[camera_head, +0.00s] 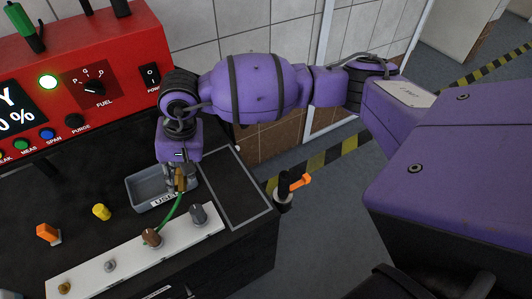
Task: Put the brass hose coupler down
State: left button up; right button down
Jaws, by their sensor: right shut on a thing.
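My right gripper (178,186) reaches down from the purple arm that comes in from the right. It is shut on the brass hose coupler (181,181), a small gold-brown piece mostly covered by the fingers. The gripper is over the right part of a grey tray (138,198) with a label on its front wall. Whether the coupler touches the tray is hard to tell. A green hose (173,212) runs from below the gripper down toward a brown fitting (151,237) on a white strip (131,263). My left gripper is not in view.
A grey-outlined dark area (238,185) is clear, right of the tray. A yellow piece (101,211) and an orange piece (46,233) stand at left. An orange handle (299,184) sticks out at the bench's right edge. A red panel (120,45) stands behind.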

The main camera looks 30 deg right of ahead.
jog(key=shift+w+d, duration=0.2)
jog(key=shift+w, duration=0.1)
jog(key=w+d+f, duration=0.1)
jog(key=d+f, duration=0.1)
jog(key=d, duration=0.2)
jog(key=d+f+b, duration=0.1)
jog(key=d+f, duration=0.2)
jog(key=w+d+f, duration=0.1)
jog(key=d+f, duration=0.2)
jog(key=d, duration=0.1)
jog(key=shift+w+d+f, duration=0.25)
jog(key=shift+w+d, duration=0.1)
jog(key=f+b, duration=0.1)
jog(key=f, duration=0.1)
jog(key=d+f, duration=0.1)
jog(key=f, duration=0.1)
jog(key=shift+b, duration=0.4)
jog(key=shift+w+f, duration=0.15)
jog(key=shift+f, duration=0.1)
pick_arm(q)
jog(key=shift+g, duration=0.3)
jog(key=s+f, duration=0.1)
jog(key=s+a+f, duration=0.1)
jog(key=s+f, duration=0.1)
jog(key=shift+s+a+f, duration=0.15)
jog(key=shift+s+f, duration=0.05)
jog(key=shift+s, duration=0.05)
pick_arm(e)
jog(key=shift+r, duration=0.15)
